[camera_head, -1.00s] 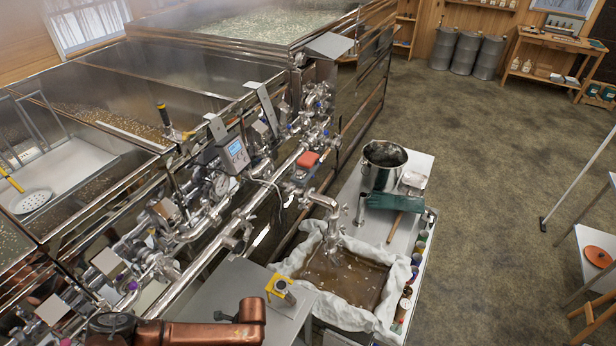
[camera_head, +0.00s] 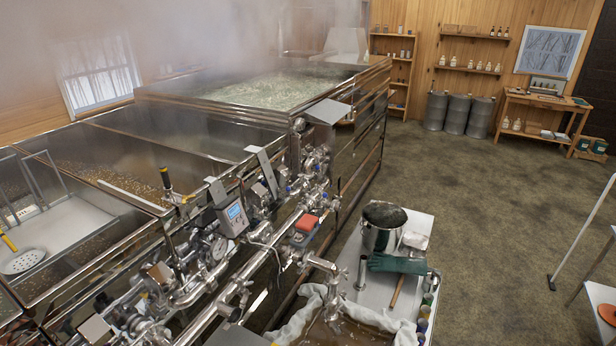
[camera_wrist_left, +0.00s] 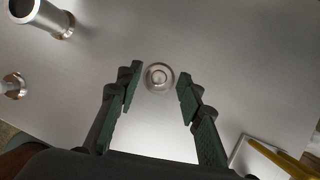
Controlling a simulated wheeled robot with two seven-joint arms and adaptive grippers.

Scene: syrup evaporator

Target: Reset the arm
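My left gripper (camera_wrist_left: 159,84) shows in the left wrist view with its two dark green fingers spread apart. It is open, with nothing held between the fingers. A small round shiny fitting (camera_wrist_left: 159,76) shows on a grey metal surface (camera_wrist_left: 230,60) beyond the fingertips, in line with the gap. I cannot tell how far off it is. Neither of my arms shows in the head view now, and my right gripper is in no view.
The wrist view has a metal cylinder (camera_wrist_left: 42,17) at upper left and a yellow handle (camera_wrist_left: 275,155) at lower right. In the head view, the steaming evaporator (camera_head: 230,130) fills the left. A cart (camera_head: 420,235) holds a steel pot (camera_head: 381,238) and green gloves (camera_head: 396,264).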

